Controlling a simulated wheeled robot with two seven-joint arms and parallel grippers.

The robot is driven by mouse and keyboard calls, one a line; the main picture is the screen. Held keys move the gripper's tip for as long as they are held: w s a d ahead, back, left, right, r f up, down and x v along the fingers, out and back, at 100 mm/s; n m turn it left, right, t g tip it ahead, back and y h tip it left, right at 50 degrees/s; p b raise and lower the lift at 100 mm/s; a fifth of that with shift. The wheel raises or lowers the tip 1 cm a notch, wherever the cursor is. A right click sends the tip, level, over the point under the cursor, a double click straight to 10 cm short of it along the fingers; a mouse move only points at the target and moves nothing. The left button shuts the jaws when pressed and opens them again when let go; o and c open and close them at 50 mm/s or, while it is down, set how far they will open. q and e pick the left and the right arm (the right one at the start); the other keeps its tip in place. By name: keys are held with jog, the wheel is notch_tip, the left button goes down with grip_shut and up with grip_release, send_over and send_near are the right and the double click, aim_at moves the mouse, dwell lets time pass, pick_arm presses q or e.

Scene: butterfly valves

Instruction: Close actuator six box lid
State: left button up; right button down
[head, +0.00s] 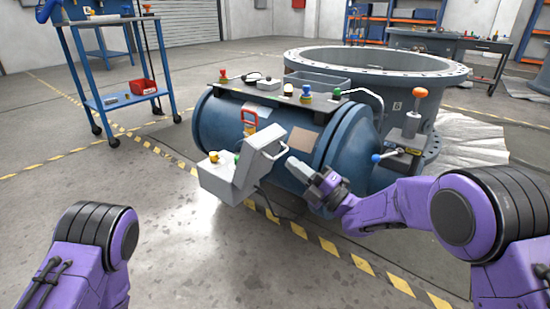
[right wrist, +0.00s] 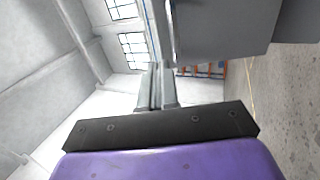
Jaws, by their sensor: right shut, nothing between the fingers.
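A grey box (head: 222,183) with yellow and dark green parts on top sits at the front of a blue cylindrical actuator (head: 225,125). Its grey lid (head: 259,157) is raised and tilted at the box's right side. My right gripper (head: 294,166) is shut and empty just right of the lid, at about lid height. I cannot tell if it touches the lid. In the right wrist view the shut fingers (right wrist: 155,88) point to a bright background, with a grey panel, likely the lid or box (right wrist: 222,28), beside them. My left gripper is out of view.
A large grey flanged ring marked 6 (head: 396,105) stands behind the actuator. A lever with an orange knob (head: 420,93) and a blue-knobbed handle (head: 388,156) are at the actuator's right. A blue cart (head: 120,103) stands at left. Floor in front is clear.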

aim_at(268, 144)
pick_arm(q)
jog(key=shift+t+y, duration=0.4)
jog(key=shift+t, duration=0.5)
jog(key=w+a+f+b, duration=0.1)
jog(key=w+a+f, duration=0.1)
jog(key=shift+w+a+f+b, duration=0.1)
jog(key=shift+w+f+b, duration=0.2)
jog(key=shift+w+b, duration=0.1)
pick_arm(e)
jog(key=x, duration=0.5)
jog(key=shift+w+a, duration=0.25)
jog(key=shift+a, duration=0.15)
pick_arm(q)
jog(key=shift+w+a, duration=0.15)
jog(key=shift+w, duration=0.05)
pick_arm(e)
jog(key=shift+w+a+r, duration=0.2)
jog(key=shift+a+r, duration=0.05)
